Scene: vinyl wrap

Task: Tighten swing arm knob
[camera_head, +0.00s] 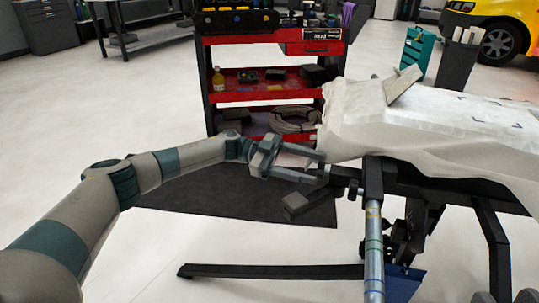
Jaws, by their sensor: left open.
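My left gripper (322,168) reaches in from the left, its jaws open with a gap between the two fingers. Its fingertips are close to the black swing arm bracket (373,178) at the stand's near left corner. A small dark knob-like part (354,190) sticks out on the left side of that bracket, just right of and slightly below the fingertips. Whether the fingers touch it I cannot tell. A shiny metal post (373,240) runs down from the bracket.
A white-draped panel (430,115) lies on the black stand (490,225) at the right. A red tool cart (265,85) stands behind my gripper. A black foot bar (270,271) lies low in front. A dark mat (220,200) covers floor below my arm. Open floor is at left.

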